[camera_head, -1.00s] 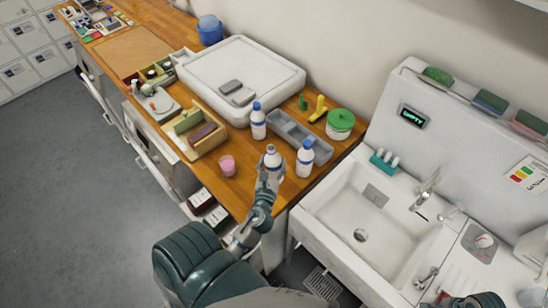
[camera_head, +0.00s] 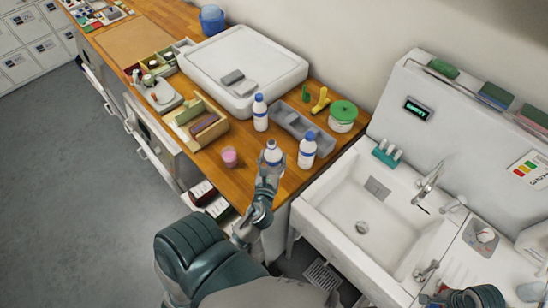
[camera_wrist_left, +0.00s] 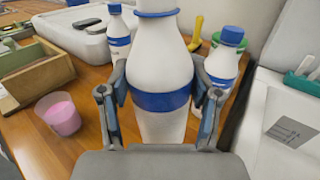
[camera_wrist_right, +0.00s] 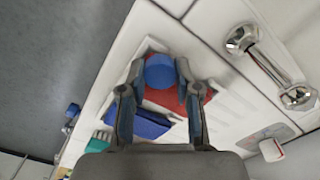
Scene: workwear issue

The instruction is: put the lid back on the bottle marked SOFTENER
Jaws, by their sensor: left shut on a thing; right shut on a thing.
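My left gripper (camera_wrist_left: 160,98) is shut around a white bottle (camera_wrist_left: 160,60) with a blue band, upright at the counter's front edge. The bottle also shows in the head view (camera_head: 272,153), with no blue cap on top like its neighbours. Its mouth is cut off in the left wrist view. Two similar bottles with blue caps stand close by, one behind left (camera_head: 260,114) and one to the right (camera_head: 307,150). No label text is readable. My right gripper (camera_wrist_right: 160,88) is shut on a blue lid (camera_wrist_right: 160,71), over the sink side.
A pink cup (camera_head: 229,157) stands left of the held bottle. A grey divided tray (camera_head: 296,127) and a green-lidded jar (camera_head: 342,116) are behind. The white sink (camera_head: 350,200) lies right. Red (camera_wrist_right: 185,98) and blue (camera_wrist_right: 150,124) cloths lie below my right gripper.

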